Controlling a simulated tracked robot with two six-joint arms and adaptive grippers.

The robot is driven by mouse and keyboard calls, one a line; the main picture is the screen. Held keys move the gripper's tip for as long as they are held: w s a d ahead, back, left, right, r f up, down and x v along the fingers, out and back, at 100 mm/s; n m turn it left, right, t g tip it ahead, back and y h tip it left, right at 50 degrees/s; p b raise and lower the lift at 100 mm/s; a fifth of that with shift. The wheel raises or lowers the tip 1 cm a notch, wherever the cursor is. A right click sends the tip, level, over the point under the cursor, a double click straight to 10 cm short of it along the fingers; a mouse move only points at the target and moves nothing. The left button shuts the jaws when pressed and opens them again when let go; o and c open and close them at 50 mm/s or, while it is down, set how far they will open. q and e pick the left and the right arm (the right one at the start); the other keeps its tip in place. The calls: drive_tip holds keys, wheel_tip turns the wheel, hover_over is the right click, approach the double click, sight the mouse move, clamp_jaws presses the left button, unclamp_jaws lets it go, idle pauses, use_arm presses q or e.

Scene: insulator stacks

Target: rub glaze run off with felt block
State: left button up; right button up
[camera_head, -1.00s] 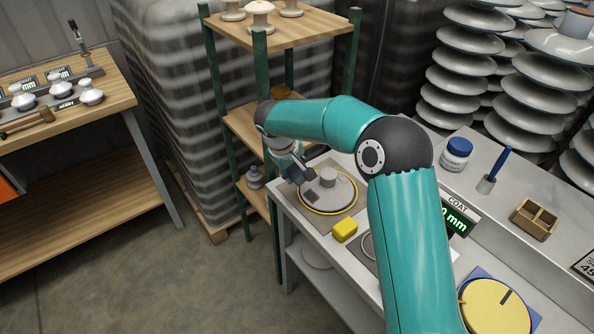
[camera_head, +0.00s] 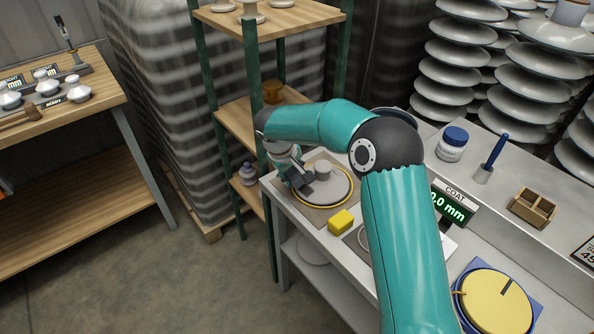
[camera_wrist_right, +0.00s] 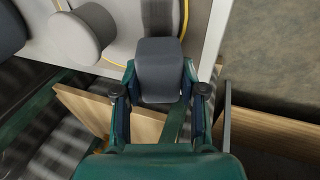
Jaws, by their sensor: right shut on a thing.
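A pale grey insulator disc (camera_head: 338,190) with a raised centre knob (camera_head: 323,170) lies inside a yellow ring on the bench mat. The knob also shows at the upper left of the right wrist view (camera_wrist_right: 82,32). My right gripper (camera_wrist_right: 160,88) is shut on a dark grey felt block (camera_wrist_right: 158,65). In the head view my right gripper (camera_head: 300,184) is at the near left part of the disc; I cannot tell whether the block touches it. A darker grey strip (camera_wrist_right: 161,15) shows beyond the block in the wrist view, possibly the glaze run. My left gripper is not in view.
A yellow block (camera_head: 341,221) lies at the bench's front edge. The coat display (camera_head: 448,206), a yellow round plate (camera_head: 495,303), a lidded jar (camera_head: 452,145) and a wooden box (camera_head: 533,207) stand to the right. A shelf rack (camera_head: 250,100) stands close behind the gripper.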

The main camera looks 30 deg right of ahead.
drive_tip(key=shift+b+x, duration=0.7)
drive_tip(key=shift+x, duration=0.25)
drive_tip(key=shift+s, duration=0.2)
